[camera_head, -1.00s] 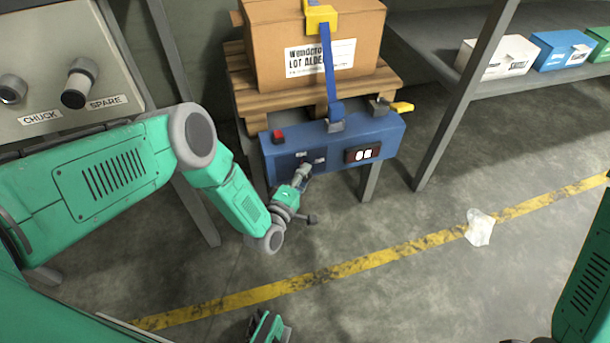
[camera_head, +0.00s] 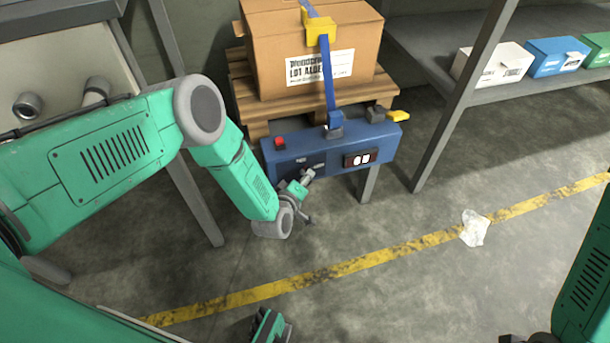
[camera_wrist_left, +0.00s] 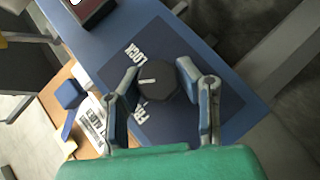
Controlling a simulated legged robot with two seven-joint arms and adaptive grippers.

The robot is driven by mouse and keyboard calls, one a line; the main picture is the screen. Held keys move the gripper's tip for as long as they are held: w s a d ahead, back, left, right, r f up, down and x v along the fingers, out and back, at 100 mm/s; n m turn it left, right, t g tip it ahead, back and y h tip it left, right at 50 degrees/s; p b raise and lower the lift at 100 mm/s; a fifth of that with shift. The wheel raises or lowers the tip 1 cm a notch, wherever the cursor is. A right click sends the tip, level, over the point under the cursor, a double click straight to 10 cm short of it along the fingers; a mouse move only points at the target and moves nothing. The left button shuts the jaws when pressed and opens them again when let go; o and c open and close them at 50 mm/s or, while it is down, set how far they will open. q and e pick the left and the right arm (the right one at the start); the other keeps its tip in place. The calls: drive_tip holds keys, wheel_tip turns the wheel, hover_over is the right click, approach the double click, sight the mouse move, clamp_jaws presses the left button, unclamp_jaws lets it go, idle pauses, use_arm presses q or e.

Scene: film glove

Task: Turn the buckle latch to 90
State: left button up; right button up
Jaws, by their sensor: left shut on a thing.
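The buckle latch is a dark round knob (camera_wrist_left: 160,84) with a white pointer mark, on the dark panel of a blue unit (camera_head: 335,148). In the left wrist view the mark points left, between the label LOCK and a partly hidden label starting FR. My left gripper (camera_head: 309,174) is at the front of the blue unit. In the left wrist view its two fingers (camera_wrist_left: 160,82) are on opposite sides of the knob, shut on it. In the head view the gripper hides the knob. My right gripper cannot be made out.
A blue strap (camera_head: 326,75) runs from a cardboard box (camera_head: 270,45) on a pallet (camera_head: 243,88) down to the unit. A shelf post (camera_head: 455,105) stands right.

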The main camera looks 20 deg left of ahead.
use_arm(q)
drive_tip(key=shift+s+d+f+m+g+y+p, duration=0.1)
drive_tip(key=shift+s+d+m+g+y+p, duration=0.1)
drive_tip(key=shift+m+g+y+p, duration=0.25)
drive_tip(key=shift+s+d+f+m+g+y+p, duration=0.1)
drive_tip(key=shift+d+m+g+y+p, duration=0.2)
drive_tip(key=shift+m+g, duration=0.35)
drive_tip(key=shift+m+g+y, duration=0.5)
drive_tip(key=shift+g+y, duration=0.3)
drive_tip(key=shift+y, duration=0.05)
drive_tip(key=shift+f+m+g+y+b, duration=0.2)
drive_tip(key=shift+m+g+y+b, duration=0.4)
drive_tip(key=shift+b, duration=0.25)
drive_tip(key=shift+s+a+m+g+y+b, duration=0.1)
drive_tip(key=shift+m+g+y+b, duration=0.3)
drive_tip(key=shift+g+y+b, duration=0.45)
drive_tip(key=shift+r, duration=0.1)
drive_tip(key=o, duration=1.2)
drive_tip(key=shift+c, duration=0.2)
drive_tip(key=shift+o, duration=0.2)
drive_tip(key=shift+a+r+t+y, duration=0.1)
drive_tip(key=shift+r+t+y, duration=0.05)
drive_tip(key=shift+t+y, duration=0.1)
drive_tip(key=shift+w, duration=0.2)
